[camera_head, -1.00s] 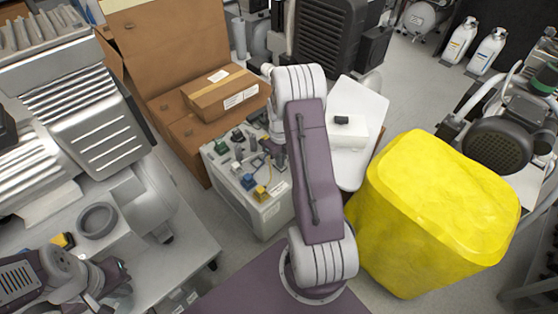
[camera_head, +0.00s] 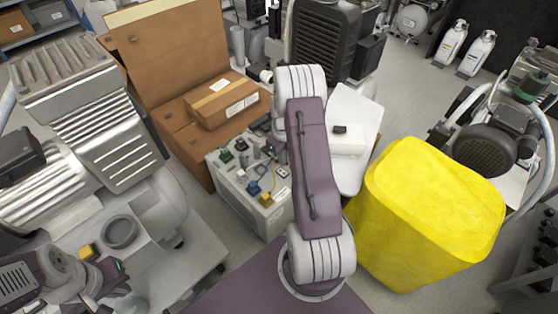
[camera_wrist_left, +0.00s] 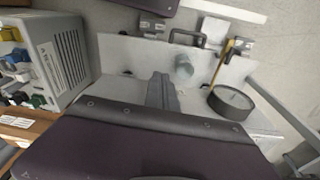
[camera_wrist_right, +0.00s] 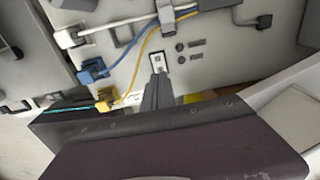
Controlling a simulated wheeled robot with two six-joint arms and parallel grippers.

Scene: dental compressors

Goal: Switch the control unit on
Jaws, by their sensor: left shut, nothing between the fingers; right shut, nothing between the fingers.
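The control unit (camera_head: 226,187) is a pale box with coloured plugs on its top panel, left of my right arm in the head view. In the right wrist view its panel (camera_wrist_right: 222,62) fills the upper part, with blue, yellow and white cables. A small white rocker switch (camera_wrist_right: 157,60) sits there. My right gripper (camera_wrist_right: 157,74) is shut and empty, its tips just below the switch in the picture; I cannot tell whether they touch. In the head view my right arm hides its tips. My left gripper (camera_wrist_left: 162,78) is shut and empty, over a grey surface.
Cardboard boxes (camera_head: 222,98) stand behind the control unit. A yellow bin-like block (camera_head: 428,205) is at the right. A large silver compressor (camera_head: 105,130) stands at the left. In the left wrist view a dark round dish (camera_wrist_left: 231,102) lies near the left gripper.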

